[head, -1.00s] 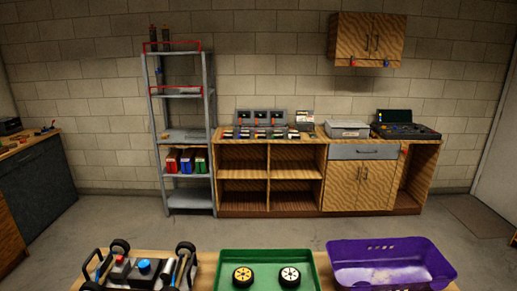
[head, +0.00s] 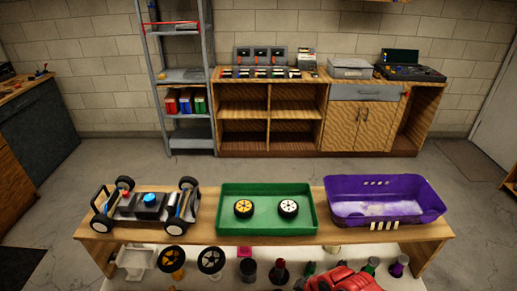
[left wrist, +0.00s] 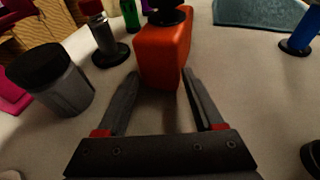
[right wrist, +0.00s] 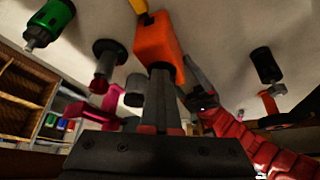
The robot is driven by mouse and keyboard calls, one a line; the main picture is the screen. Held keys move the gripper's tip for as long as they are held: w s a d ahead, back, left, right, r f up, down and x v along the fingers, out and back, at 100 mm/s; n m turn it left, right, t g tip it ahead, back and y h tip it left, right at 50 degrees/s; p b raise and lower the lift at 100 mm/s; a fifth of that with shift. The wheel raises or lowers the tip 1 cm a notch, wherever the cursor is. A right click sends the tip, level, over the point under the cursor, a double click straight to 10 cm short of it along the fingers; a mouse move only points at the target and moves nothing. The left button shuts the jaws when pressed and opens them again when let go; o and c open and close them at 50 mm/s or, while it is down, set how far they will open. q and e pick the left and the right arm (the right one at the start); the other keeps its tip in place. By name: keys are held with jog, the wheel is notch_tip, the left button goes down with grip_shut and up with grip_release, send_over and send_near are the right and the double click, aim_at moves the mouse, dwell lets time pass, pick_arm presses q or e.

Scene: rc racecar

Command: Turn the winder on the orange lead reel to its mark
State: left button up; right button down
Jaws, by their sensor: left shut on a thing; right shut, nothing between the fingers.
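The orange lead reel (left wrist: 164,52) is a blocky orange body between my left gripper's fingers (left wrist: 162,88) in the left wrist view. That gripper is shut on it. A dark round winder (left wrist: 168,15) sits at the reel's upper end, partly cut off by the frame edge. The reel also shows in the right wrist view (right wrist: 157,42). There my right gripper (right wrist: 162,78) is shut and empty, its tips at a dark part against the reel's lower end. Whether they touch it I cannot tell. The winder's mark is not discernible. The reel is not distinguishable in the head view.
Bottles and small tools stand around on the pale surface, including a grey black-lidded jar (left wrist: 52,80) and a green bottle (right wrist: 48,24). Behind are a car chassis (head: 146,207), a green tray (head: 267,226) with two wheels, and a purple bin (head: 385,208). A red arm part (head: 336,281) shows low.

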pick_arm(q)
jog(key=shift+d, duration=0.1)
pick_arm(e)
jog(key=shift+s+a, duration=0.45)
jog(key=shift+s, duration=0.05)
pick_arm(q)
jog(key=shift+s, duration=0.1)
pick_arm(e)
jog(key=shift+s+a, duration=0.15)
jog(key=shift+s, duration=0.05)
notch_tip(320, 180, up, 6)
jog(key=shift+s+d, duration=0.25)
jog(key=shift+d, duration=0.05)
dwell(0.7)
jog(key=shift+w+d+f, duration=0.2)
jog(key=shift+w+f, duration=0.05)
jog(key=shift+f, duration=0.75)
jog(key=shift+w+d+f, duration=0.2)
jog(key=shift+w+f, duration=0.05)
jog(key=shift+f, duration=0.75)
jog(key=shift+w+d+f, duration=0.2)
jog(key=shift+w+f, duration=0.05)
jog(key=shift+f, duration=0.75)
